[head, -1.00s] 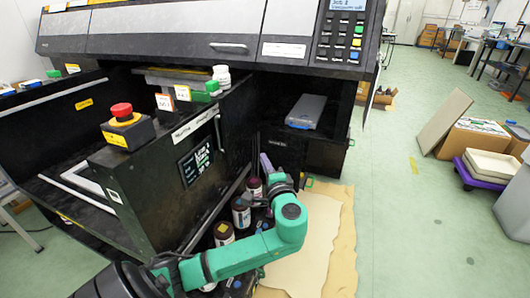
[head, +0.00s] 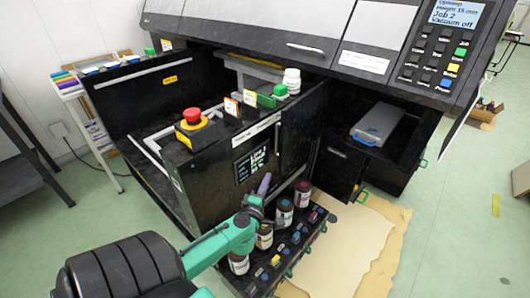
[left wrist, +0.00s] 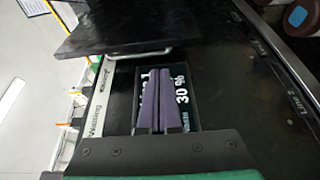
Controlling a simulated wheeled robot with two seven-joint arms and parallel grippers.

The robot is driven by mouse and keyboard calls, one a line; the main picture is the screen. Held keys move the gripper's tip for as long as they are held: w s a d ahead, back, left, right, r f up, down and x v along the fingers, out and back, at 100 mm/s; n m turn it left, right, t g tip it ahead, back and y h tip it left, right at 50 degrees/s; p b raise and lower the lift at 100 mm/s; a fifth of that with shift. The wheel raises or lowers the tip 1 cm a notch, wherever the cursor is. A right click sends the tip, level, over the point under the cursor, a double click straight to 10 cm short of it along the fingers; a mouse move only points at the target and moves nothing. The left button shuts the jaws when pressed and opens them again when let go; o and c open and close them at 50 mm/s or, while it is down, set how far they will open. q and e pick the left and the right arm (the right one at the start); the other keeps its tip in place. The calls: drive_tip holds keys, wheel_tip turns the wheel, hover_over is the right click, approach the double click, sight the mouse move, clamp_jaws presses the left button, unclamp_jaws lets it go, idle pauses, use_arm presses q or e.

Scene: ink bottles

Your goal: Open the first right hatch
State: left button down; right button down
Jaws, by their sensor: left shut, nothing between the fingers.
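My left gripper (head: 265,183) has dark purple fingers, which are shut and empty. In the left wrist view the fingers (left wrist: 160,103) are in front of the machine's small display (left wrist: 184,84); I cannot tell whether they touch it. On the machine's right side, a black hatch panel (head: 338,168) stands to the right of my gripper, apart from it. A small green handle (head: 362,196) shows by its lower right edge. Another green handle (head: 423,163) is further right. I cannot tell for sure which panel is the first right hatch. My right gripper is not in view.
Ink bottles (head: 284,212) stand in a low open black tray (head: 318,232) close to my left gripper. A red emergency button (head: 193,115) and a white bottle (head: 292,80) are on the machine. A grey case (head: 379,124) lies in the right bay.

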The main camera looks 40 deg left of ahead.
use_arm(q)
drive_tip(key=b+x, duration=0.1)
drive_tip(key=x, duration=0.9)
drive_tip(key=shift+b, duration=0.3)
drive_tip(key=shift+s+f, duration=0.1)
drive_tip(key=shift+s, duration=0.05)
